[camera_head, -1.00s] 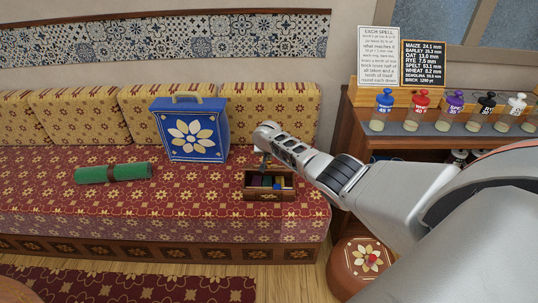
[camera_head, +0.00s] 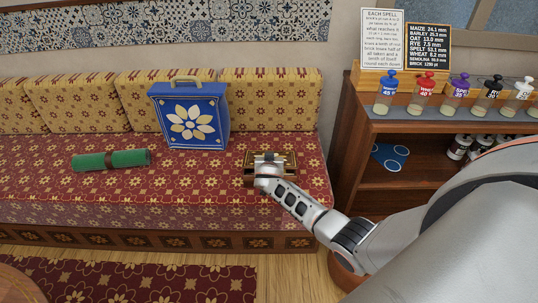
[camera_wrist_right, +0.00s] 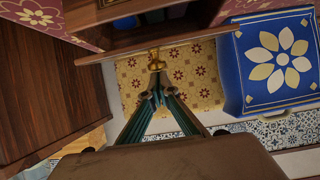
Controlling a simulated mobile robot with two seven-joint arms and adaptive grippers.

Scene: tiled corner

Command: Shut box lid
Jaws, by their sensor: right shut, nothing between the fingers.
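The small wooden box (camera_head: 249,181) sits on the patterned bench seat, right of the blue case. Its gold-trimmed lid (camera_head: 286,157) shows above my wrist, which hides much of the box. In the right wrist view the lid's wooden edge (camera_wrist_right: 215,32) crosses the top, with a gap beyond it where something blue shows inside, so the box looks partly open. My right gripper (camera_wrist_right: 157,80) is shut and empty, its fingertips at or very near a small brass piece (camera_wrist_right: 155,60) on that edge. I cannot tell whether they touch. My left gripper is not in view.
The blue flower case (camera_head: 190,118) stands against the cushions left of the box. A green roll (camera_head: 110,160) lies farther left on the seat. A wooden shelf (camera_head: 400,185) with jars stands to the right.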

